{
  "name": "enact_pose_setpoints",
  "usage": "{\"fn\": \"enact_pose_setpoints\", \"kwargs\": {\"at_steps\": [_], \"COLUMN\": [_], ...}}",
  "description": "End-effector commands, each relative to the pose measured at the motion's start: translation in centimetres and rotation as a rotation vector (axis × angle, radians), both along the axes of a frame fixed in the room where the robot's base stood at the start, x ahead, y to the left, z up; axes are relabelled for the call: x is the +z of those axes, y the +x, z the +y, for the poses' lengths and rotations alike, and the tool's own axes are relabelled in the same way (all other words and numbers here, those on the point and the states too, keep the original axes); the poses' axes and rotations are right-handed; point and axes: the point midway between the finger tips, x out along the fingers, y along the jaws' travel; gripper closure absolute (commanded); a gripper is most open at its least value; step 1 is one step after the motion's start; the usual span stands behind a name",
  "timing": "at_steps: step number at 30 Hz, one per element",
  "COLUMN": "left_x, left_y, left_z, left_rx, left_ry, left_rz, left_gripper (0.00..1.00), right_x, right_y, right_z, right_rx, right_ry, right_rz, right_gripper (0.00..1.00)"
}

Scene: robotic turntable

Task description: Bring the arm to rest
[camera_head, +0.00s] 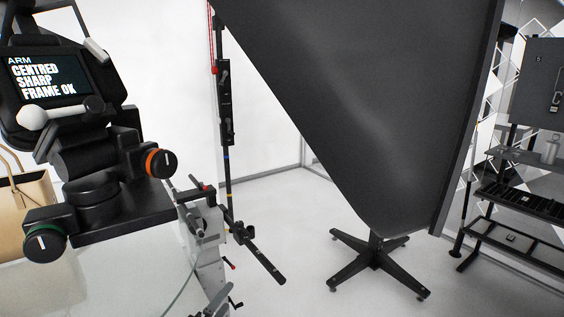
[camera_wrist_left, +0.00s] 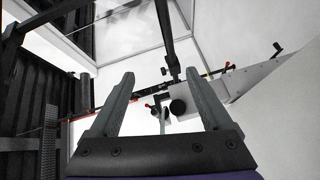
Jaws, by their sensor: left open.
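My left gripper (camera_wrist_left: 158,76) fills the lower middle of the left wrist view. Its two grey fingers stand well apart with nothing between them. Beyond the fingers in the wrist view is a pale stand with black knobs (camera_wrist_left: 180,105) and red-tipped handles. I cannot tell the distance to it. My right gripper does not show in either view.
A camera rig with a monitor (camera_head: 45,78) reading "ARM CENTRED SHARP FRAME OK" stands at left. The grey stand (camera_head: 203,225) and a black pole (camera_head: 225,100) are close by. A large dark panel (camera_head: 370,100) stands at centre right, a shelf rack (camera_head: 515,205) beyond it. Pale floor is clear between.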

Motion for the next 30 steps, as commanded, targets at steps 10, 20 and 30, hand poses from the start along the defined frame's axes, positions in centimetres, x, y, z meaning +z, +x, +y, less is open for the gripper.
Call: {"fn": "enact_pose_setpoints", "kwargs": {"at_steps": [10, 20, 30], "left_x": [3.2, 1.4, 1.2], "left_y": [-13.0, -26.0, -29.7], "left_z": [-5.8, -0.8, 3.1], "left_rx": [-0.341, -0.507, -0.5], "left_ry": [0.525, 1.082, 1.282], "left_rz": [0.179, 0.495, 0.622], "left_gripper": [0.18, 0.18, 0.18], "right_x": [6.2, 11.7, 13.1], "right_y": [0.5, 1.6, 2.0], "right_z": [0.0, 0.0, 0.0], "right_rx": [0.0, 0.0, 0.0], "right_ry": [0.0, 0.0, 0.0], "right_rz": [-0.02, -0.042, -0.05], "right_gripper": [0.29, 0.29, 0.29]}}
